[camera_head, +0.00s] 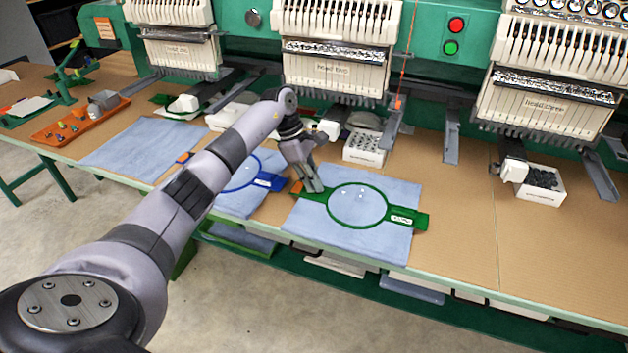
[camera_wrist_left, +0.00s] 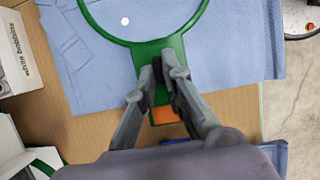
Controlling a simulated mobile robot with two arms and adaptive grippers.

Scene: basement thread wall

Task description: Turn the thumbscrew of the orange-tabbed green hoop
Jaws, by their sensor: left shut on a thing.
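The green hoop (camera_head: 330,212) lies on a light blue cloth (camera_head: 375,243) on the table in the head view. Its orange tab (camera_head: 297,187) is at its left end, and a green bracket with a white label is at its right end. My left gripper (camera_head: 314,190) comes down at the tab end. In the left wrist view, the fingertips of my left gripper (camera_wrist_left: 160,72) are close together at the hoop's neck (camera_wrist_left: 150,50), with the orange tab (camera_wrist_left: 164,114) between the fingers, nearer the wrist. The thumbscrew is hidden by the fingertips. My right gripper is not in view.
A blue hoop (camera_head: 243,176) on another cloth lies left of my gripper. A white box (camera_head: 365,148) of small parts stands behind the green hoop. Embroidery machine heads (camera_head: 335,60) hang over the back edge. Open cardboard-brown table (camera_head: 460,215) lies to the right.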

